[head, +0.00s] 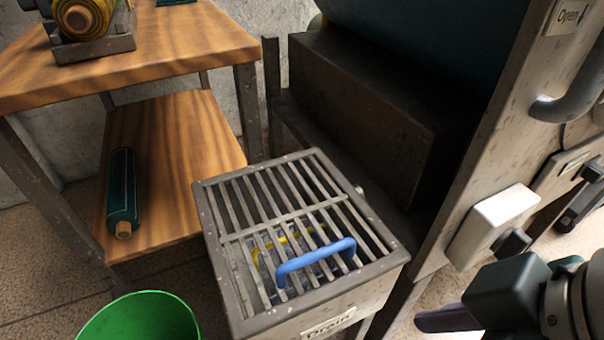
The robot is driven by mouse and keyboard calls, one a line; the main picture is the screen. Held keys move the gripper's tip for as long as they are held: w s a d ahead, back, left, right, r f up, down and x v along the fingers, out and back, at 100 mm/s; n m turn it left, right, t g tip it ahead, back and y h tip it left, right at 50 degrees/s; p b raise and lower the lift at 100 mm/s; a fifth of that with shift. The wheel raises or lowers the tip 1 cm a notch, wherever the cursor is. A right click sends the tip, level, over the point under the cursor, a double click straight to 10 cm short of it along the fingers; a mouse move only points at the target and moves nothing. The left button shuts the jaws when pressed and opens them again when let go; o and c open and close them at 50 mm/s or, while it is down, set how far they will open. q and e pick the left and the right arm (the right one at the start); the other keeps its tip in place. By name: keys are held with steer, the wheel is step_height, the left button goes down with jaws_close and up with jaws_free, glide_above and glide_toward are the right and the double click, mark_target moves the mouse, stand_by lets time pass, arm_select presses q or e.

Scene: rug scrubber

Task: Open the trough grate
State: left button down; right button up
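The trough grate (288,226) is a grey metal barred lid lying flat over the square trough (318,317), whose front carries a "Drain" label. A blue handle (315,258) arches up from the grate's near right part. Something yellow and bluish shows between the bars inside the trough, but I cannot tell what. My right gripper (445,319) is at the lower right, apart from the handle and to the right of the trough. One dark finger points left; the other finger is not clearly seen. My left gripper is not in view.
A wooden two-level table (170,55) stands at the left, with a dark green bottle (122,190) on its lower shelf. A green bucket (140,318) is at the bottom left. A large machine with a dark block (375,115) and an "Open" label rises behind and right.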

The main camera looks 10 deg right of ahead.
steer(key=w+a+f+n+y+b, duration=0.1)
steer(key=w+a+f+n+b, duration=0.2)
steer(key=f, duration=0.3)
steer(key=n+g+y+b, duration=0.1)
steer(key=n+g, duration=0.2)
steer(key=n, duration=0.9)
glide_toward(318, 253)
steer(key=b+x, duration=0.3)
steer(key=x, duration=0.5)
steer(key=shift+b, duration=0.35)
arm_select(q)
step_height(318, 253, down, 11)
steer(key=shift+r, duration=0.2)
arm_select(e)
steer(key=shift+c, duration=0.3)
jaws_close()
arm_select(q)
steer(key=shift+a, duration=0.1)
